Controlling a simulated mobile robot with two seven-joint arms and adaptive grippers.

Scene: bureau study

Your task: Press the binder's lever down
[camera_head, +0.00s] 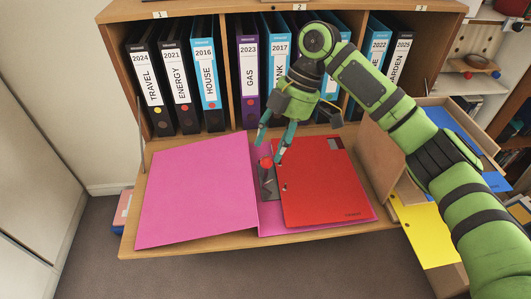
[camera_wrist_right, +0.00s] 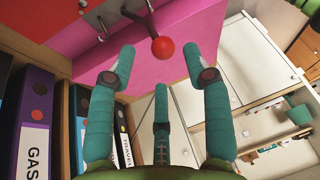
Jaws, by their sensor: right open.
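The pink binder (camera_head: 195,195) lies open on the fold-down desk board. Its metal mechanism (camera_head: 269,188) sits near the middle, beside a red folder (camera_head: 315,185) on the right-hand cover. The lever (camera_wrist_right: 149,14) ends in a red ball knob (camera_head: 266,162), which also shows in the wrist view (camera_wrist_right: 162,48). I cannot tell the lever's exact angle. My right gripper (camera_head: 273,145) is open and empty, fingers pointing down just above the knob. In the wrist view, the knob appears between two spread teal fingertips, with no clear contact. My left gripper is not in view.
Upright labelled binders (camera_head: 182,75) fill the shelf compartments behind the board (camera_head: 180,256). The floor in front is clear.

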